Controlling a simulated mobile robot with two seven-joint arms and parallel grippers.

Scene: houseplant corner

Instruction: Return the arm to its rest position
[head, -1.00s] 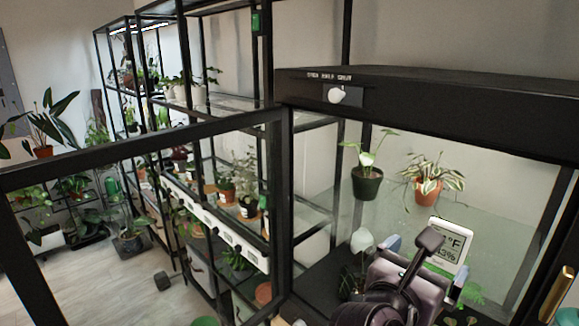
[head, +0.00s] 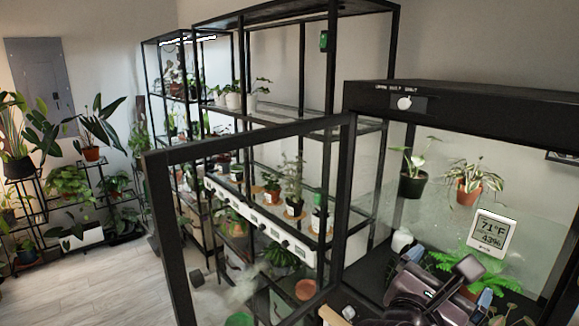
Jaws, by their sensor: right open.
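My right gripper (head: 448,276) is at the lower right in the head view, seen from behind, with its bluish fingertips spread apart. It is open and I see nothing held in it. It is in front of the opening of a black-framed glass cabinet (head: 460,112), low in the picture; how deep it reaches is hard to tell. A green fern (head: 455,262) shows just behind it, partly hidden. My left gripper is not in view.
The cabinet's framed glass door (head: 160,225) stands open at the left. A white thermometer display (head: 492,233) reads 71°F. Two potted plants (head: 412,185) (head: 468,192) are at the cabinet's back. Black shelving (head: 335,60) with plants stands behind the door. The floor (head: 90,285) at left is clear.

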